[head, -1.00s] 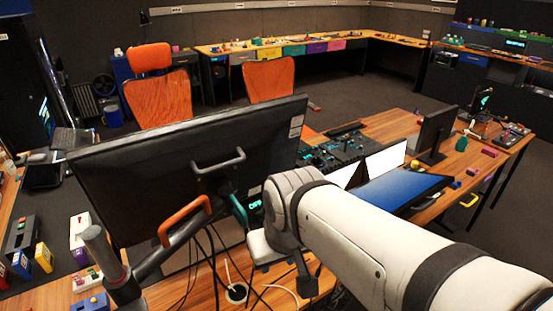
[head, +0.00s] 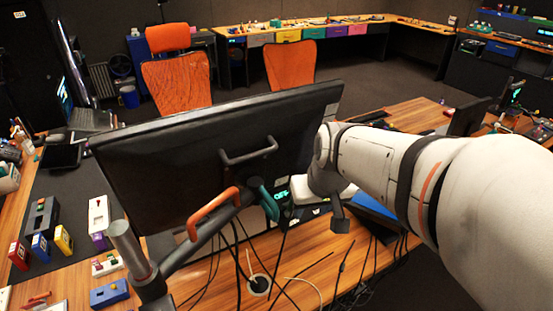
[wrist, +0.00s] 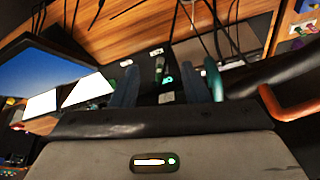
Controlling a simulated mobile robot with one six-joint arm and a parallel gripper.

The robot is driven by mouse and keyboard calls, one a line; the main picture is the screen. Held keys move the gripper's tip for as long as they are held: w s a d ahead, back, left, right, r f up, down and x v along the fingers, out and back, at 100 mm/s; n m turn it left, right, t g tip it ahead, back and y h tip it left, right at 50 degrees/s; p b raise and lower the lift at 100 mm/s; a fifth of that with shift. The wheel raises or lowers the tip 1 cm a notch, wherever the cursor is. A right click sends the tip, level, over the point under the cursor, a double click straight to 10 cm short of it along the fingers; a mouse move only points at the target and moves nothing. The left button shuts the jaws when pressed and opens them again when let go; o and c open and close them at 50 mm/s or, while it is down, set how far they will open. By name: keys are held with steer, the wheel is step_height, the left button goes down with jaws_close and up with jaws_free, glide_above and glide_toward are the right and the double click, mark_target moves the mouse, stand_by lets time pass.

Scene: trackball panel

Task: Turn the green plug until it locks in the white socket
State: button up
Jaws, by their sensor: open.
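My gripper (wrist: 159,88) is open in the wrist view, its two blue-grey fingers apart with nothing held between them. I cannot make out the green plug or the white socket for certain in either view.
The large black monitor (head: 190,165) stands close to my arm, with an orange handle (head: 212,210) and a teal handle (head: 268,199) near its lower edge. Loose cables (head: 240,260) lie on the wooden desk (head: 325,268). Small coloured boxes (head: 45,243) stand at the left.

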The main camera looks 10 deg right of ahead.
glide_toward(290, 206)
steer(key=x, duration=0.7)
steer(key=shift+w+d+r, duration=0.1)
steer(key=shift+w+d, duration=0.1)
steer(key=shift+d, duration=0.2)
steer(key=shift+c, duration=0.5)
jaws_close()
steer(key=shift+a+m+p, duration=0.1)
steer(key=shift+m+p, duration=1.2)
steer(key=shift+p, duration=0.35)
steer(key=shift+a+m+h+p, duration=0.1)
steer(key=shift+m+h+p, duration=0.2)
steer(key=shift+m+p, duration=2.1)
